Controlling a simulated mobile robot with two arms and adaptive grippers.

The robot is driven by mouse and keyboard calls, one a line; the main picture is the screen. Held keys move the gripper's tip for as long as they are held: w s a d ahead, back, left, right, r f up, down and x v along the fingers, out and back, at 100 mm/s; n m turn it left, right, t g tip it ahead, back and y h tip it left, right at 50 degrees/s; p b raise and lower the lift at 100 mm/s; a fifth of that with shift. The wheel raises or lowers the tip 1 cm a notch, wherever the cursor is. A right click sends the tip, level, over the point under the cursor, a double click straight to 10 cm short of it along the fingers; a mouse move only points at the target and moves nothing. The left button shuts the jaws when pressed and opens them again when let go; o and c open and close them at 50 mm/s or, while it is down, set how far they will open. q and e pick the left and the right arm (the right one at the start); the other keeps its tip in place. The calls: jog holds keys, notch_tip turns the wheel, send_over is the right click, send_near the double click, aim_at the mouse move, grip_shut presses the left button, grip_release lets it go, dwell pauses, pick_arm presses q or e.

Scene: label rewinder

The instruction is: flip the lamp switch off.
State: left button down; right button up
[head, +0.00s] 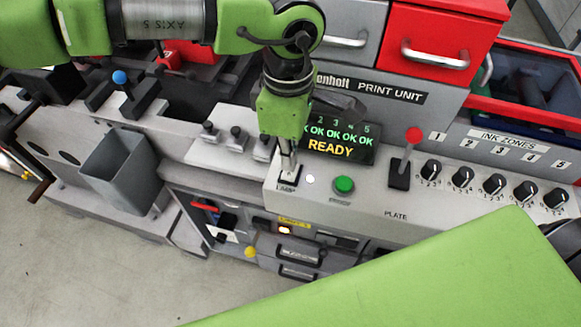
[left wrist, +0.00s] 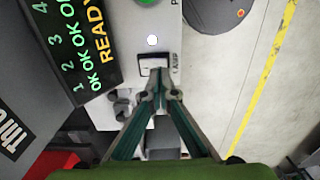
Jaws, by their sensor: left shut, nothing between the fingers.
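The lamp switch (head: 286,184) is a small rocker in a dark frame on the light grey console, above the printed word LAMP. In the left wrist view the white rocker (left wrist: 153,70) shows just beyond my fingertips. A small round white light (head: 310,179) beside it glows; it also shows in the left wrist view (left wrist: 152,40). My left gripper (head: 288,168) points down at the switch with its fingers shut and empty. The tips are at the switch's edge and partly cover it; I cannot tell whether they touch. My right gripper is not in view.
A green button (head: 343,185) and a red-knobbed plate lever (head: 405,160) stand to the right of the switch, with several black ink knobs (head: 494,184) farther right. The READY display (head: 338,139) rises close behind. A grey bin (head: 121,170) is at the left.

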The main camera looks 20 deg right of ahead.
aim_at(289, 174)
pick_arm(q)
jog(key=shift+f+b, duration=1.35)
dwell(0.8)
jog(key=shift+r+p, duration=1.5)
jog(key=shift+r, duration=2.05)
